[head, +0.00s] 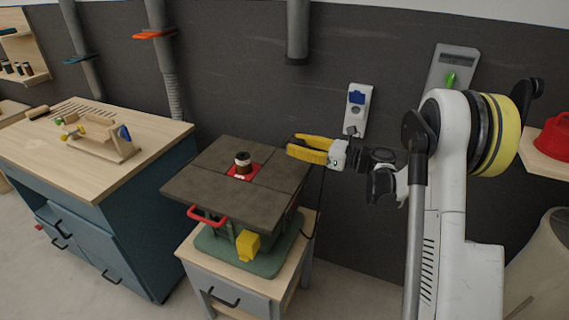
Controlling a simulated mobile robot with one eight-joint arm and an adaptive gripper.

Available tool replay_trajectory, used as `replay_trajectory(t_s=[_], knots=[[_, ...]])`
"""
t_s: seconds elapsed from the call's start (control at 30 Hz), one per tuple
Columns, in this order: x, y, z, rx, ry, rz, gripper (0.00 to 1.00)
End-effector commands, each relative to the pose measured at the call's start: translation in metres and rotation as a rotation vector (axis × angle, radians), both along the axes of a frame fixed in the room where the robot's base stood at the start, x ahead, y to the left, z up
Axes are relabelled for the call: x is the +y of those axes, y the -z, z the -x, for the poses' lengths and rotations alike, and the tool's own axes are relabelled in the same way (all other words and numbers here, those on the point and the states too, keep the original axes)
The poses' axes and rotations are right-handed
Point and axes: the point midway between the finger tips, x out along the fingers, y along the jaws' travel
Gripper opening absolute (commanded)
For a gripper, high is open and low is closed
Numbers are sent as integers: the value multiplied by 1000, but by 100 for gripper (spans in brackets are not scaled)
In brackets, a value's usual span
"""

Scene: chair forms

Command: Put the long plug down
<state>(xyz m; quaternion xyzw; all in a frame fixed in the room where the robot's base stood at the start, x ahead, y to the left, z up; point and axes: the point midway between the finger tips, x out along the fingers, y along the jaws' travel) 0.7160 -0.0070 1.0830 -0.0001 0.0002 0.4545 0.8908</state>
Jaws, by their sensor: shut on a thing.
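My gripper (290,148), with yellow fingers, is at the middle of the head view, to the right of and above the dark-topped machine table (215,190). Its fingers point left and are closed on the long plug. The plug is mostly hidden by the fingers and too small to make out clearly.
A wall outlet with a blue cover (357,97) is behind and right of my gripper. A thin dark cable (320,190) hangs below it. A wooden-topped workbench (150,165) stands left. A red object (556,138) rests on a shelf at right.

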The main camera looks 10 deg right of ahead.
Motion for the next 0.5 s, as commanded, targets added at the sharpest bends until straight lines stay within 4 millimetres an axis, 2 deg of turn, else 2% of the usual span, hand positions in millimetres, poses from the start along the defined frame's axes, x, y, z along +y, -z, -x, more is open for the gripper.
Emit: replay_trajectory(t_s=[0.03,0.23,0.33,0.5], knots=[[5,13,-13,0,-3,0,0],[16,37,-54,0,-1,0,0],[19,43,-65,0,0,0,0],[20,51,-70,0,1,0,0]])
